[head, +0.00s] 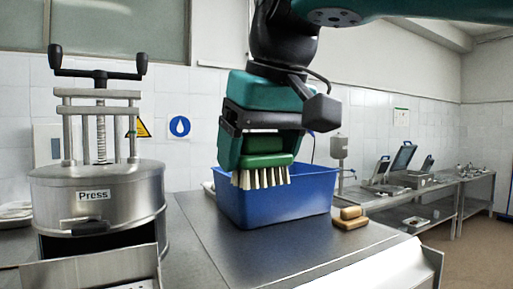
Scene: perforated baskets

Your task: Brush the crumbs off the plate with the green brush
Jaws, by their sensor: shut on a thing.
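My gripper (254,148) is shut on the green brush (264,160). The brush has a green back and pale bristles (262,178) that point down. My gripper holds it upright in front of the blue basket (290,203), and it hides part of the basket's rim and opening. The bristles overlap the basket's front rim in this view; I cannot tell whether they touch it. No plate and no crumbs can be made out in the head view.
The blue basket stands on a steel table (222,243). A metal press (97,195) stands at the left. A steel counter (425,190) with trays runs along the right. The table's front is clear.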

